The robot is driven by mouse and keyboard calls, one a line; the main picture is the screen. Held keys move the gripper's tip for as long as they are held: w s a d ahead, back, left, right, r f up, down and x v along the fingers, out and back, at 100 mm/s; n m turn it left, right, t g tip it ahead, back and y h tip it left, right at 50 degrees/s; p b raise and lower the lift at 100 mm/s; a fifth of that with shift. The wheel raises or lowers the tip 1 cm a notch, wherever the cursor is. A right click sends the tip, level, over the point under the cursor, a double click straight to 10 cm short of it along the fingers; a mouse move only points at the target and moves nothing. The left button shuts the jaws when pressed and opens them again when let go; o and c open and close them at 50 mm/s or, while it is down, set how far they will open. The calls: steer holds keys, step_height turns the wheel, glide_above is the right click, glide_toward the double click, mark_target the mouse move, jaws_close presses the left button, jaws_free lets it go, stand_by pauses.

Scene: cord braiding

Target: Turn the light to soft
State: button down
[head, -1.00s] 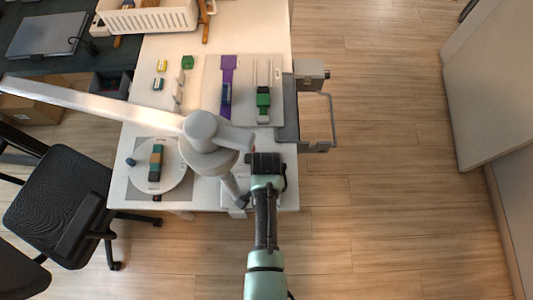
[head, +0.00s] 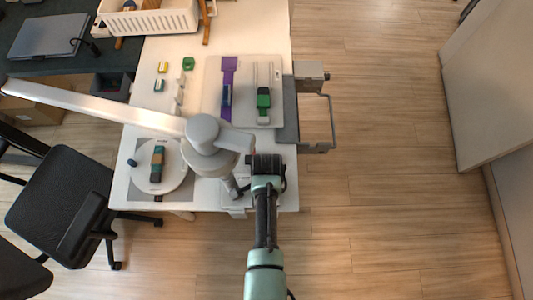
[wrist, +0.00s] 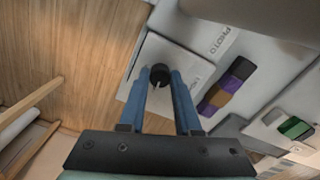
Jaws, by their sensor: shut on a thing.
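A black round knob (wrist: 160,75) with a pale pointer line stands on a white panel (wrist: 188,62) in the wrist view. My gripper (wrist: 161,84) has its two blue fingers closed on the sides of the knob. The pointer slants across the knob. Printing that seems to read PHOTO (wrist: 222,42) is near the panel's far corner; other marks are too small to read. In the head view my gripper (head: 265,163) is at the table's front right, and the knob is hidden beneath it. A lamp (head: 203,130) with a long pale arm stands just left of it.
A white board (head: 213,75) with purple and green bands lies beyond my gripper. A round white disc (head: 178,180) with a brown and green band is at the left. A grey metal bracket (head: 312,82) sticks out from the table's right edge. The floor to the right is clear.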

steer(key=c, duration=0.6)
jaws_free()
step_height(320, 180, up, 13)
stand_by(0.7)
